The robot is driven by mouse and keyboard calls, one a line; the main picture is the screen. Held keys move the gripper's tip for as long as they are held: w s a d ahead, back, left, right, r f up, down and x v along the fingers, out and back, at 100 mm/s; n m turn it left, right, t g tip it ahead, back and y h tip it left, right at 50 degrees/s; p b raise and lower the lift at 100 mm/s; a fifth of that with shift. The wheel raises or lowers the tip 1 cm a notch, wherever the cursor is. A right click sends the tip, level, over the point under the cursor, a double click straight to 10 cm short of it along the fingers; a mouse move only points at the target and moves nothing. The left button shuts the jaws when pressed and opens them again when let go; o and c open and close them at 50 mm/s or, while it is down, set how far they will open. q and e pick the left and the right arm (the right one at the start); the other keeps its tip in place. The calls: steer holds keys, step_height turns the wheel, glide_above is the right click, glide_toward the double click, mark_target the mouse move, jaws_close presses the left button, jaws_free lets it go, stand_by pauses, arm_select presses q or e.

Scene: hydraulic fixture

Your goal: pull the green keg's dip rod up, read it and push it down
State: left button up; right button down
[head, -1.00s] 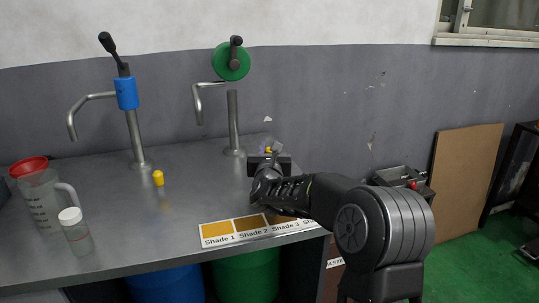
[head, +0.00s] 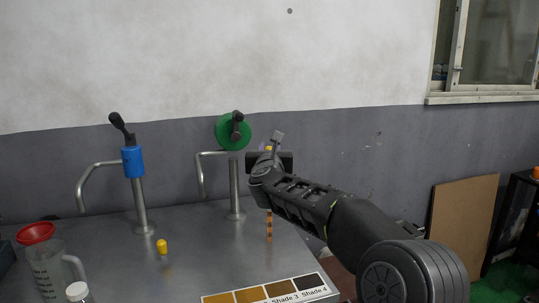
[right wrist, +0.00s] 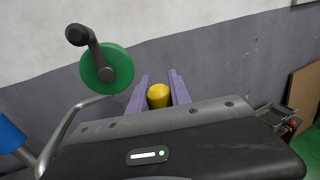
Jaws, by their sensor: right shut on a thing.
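My right gripper (head: 270,149) is raised above the steel bench beside the green-wheeled tap. It is shut on the yellow knob (right wrist: 159,96) of the dip rod, between its two purple-grey fingers in the right wrist view. Below the gripper, the rod (head: 269,226) stands upright out of the bench top, orange-brown with darker marks. I cannot read the marks at this size. The gripper hides the rod's upper part. The green keg is out of view. A shade chart (head: 265,293) with yellow-brown to dark patches lies at the bench's front edge. My left gripper is not in view.
The green-wheeled tap (head: 231,132) stands just left of my gripper; the blue-collared tap (head: 133,162) is farther left. Another yellow knob (head: 162,247) is on the bench. A jug with a red funnel (head: 36,233) and a white-capped bottle (head: 77,292) stand at left.

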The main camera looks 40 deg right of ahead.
steer(key=c, duration=1.2)
jaws_free()
steer(key=shift+b+v, duration=0.85)
steer(key=shift+v, duration=3.05)
